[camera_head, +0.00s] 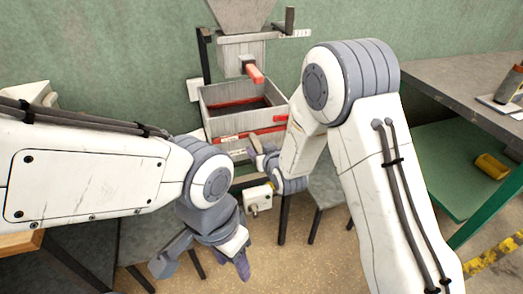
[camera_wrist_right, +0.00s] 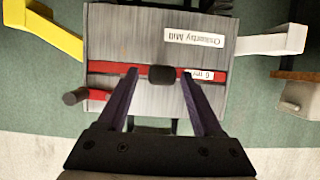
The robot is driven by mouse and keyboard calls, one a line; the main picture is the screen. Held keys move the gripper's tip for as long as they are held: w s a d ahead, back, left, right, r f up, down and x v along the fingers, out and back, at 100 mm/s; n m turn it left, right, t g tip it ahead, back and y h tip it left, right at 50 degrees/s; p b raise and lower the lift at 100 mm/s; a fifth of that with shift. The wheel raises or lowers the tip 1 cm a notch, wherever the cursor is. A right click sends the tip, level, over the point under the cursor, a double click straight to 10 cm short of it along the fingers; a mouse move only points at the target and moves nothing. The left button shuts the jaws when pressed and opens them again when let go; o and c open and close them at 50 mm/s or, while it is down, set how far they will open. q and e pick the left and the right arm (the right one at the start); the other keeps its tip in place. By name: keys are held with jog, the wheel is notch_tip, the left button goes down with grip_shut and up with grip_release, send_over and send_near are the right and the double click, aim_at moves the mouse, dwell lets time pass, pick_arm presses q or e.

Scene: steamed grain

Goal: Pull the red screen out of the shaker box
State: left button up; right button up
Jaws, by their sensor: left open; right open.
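The grey shaker box (camera_head: 207,122) stands at the back middle in the head view, with red strips on it. In the right wrist view its front panel (camera_wrist_right: 130,30) carries an upside-down label. The red screen's front strip (camera_wrist_right: 112,67) crosses that panel, with a small label and a dark knob (camera_wrist_right: 162,75) at its middle. My right gripper (camera_wrist_right: 158,72) is open, its fingers on either side of the knob; I cannot tell if they touch it. In the head view the right arm partly hides the box's front. My left gripper (camera_head: 203,262) is open and empty, low and apart from the box.
A hopper with a red handle (camera_head: 254,73) stands above the box. A grey table (camera_head: 450,80) with a green shelf (camera_head: 450,165) is at the right. In the right wrist view, a yellow bar (camera_wrist_right: 45,30) and a white bar (camera_wrist_right: 270,43) flank the panel.

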grip_shut()
dwell(1.2)
dwell(0.3)
jog(key=shift+r, duration=0.1)
dwell(1.2)
